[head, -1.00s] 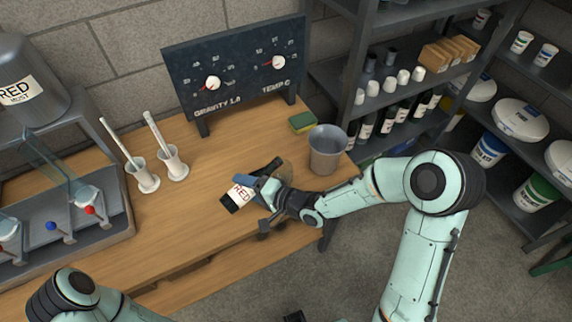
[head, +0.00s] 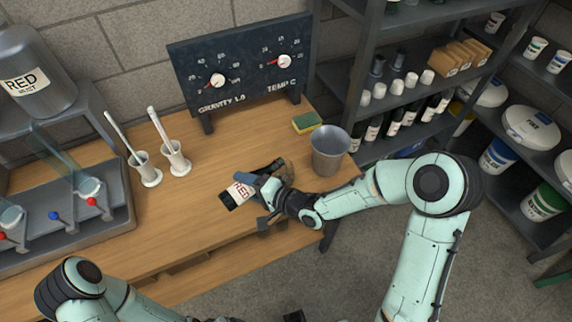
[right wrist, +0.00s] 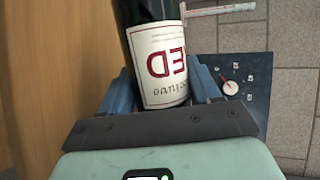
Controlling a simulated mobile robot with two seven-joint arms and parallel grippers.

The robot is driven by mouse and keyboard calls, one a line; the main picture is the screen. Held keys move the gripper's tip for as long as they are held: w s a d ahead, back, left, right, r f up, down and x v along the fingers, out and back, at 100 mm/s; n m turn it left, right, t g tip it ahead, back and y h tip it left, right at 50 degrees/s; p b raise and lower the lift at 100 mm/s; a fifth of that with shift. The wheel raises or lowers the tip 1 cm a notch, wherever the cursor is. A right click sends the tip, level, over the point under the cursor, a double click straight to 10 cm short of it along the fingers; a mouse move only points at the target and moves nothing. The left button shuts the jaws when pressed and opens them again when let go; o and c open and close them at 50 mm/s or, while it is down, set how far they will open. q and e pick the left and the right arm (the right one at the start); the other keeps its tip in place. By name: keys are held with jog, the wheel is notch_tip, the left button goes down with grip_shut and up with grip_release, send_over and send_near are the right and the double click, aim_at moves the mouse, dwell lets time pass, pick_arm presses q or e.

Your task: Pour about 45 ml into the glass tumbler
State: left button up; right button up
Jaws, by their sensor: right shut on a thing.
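My right gripper (head: 263,190) is shut on a dark bottle with a white RED label (head: 239,192), above the front part of the bench. The bottle is tipped over, its base to the lower left and its neck end to the upper right, partly behind the gripper. In the right wrist view the label (right wrist: 162,70) sits upside down between the two blue fingers. A small see-through, brownish round shape (head: 287,169) by the neck end looks like the glass tumbler; the gripper hides much of it, and its liquid level cannot be read. My left gripper is out of view.
A grey metal bucket (head: 330,149) stands right of the gripper, near a sponge (head: 307,122). A dial panel (head: 240,70) stands at the back. Two white holders with rods, one here (head: 176,158), and a grey tray (head: 119,222) are left. The bench middle is clear.

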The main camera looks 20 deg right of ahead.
jog(key=shift+a, duration=0.25)
dwell(0.3)
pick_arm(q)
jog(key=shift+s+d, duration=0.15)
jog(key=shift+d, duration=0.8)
pick_arm(e)
jog(key=shift+s+r, duration=0.1)
jog(key=shift+r, duration=0.05)
dwell(0.4)
dwell(0.4)
